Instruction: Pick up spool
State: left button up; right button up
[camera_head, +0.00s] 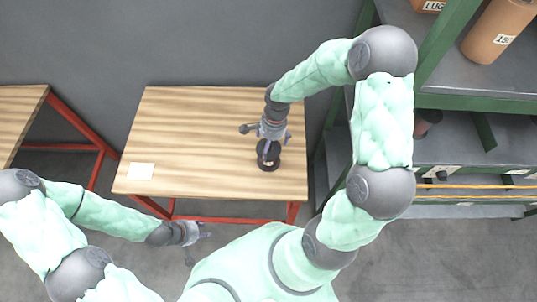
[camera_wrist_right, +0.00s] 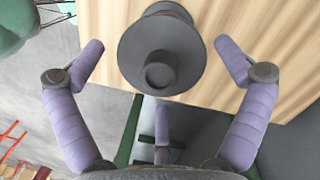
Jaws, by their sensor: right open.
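A dark grey spool (camera_head: 268,160) stands on the right part of the wooden table (camera_head: 200,118). In the right wrist view the spool (camera_wrist_right: 160,55) shows its round flange and a hub end facing the camera. My right gripper (camera_head: 269,143) is over the spool. In the right wrist view its purple fingers (camera_wrist_right: 160,60) are spread wide to either side of the spool, with gaps between them and it. My left gripper (camera_head: 196,235) is low, in front of the table's near edge, and holds nothing that I can see.
A green-framed shelf (camera_head: 460,100) with a brown cylinder (camera_head: 497,30) stands at the right. Another wooden table (camera_head: 18,115) with red legs is at the left. Most of the middle table is clear.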

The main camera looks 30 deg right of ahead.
jog(key=f, duration=0.4)
jog(key=shift+a+b, duration=0.3)
jog(key=shift+a, duration=0.05)
jog(key=shift+c, duration=0.3)
jog(key=c, duration=1.3)
jog(key=shift+r, duration=0.3)
notch_tip(320, 180, up, 2)
jog(key=shift+r+p, duration=0.25)
jog(key=shift+p, duration=0.1)
jog(key=s+r+p, duration=0.2)
jog(key=s+r, duration=0.8)
jog(key=s, duration=0.4)
jog(key=shift+a, duration=0.3)
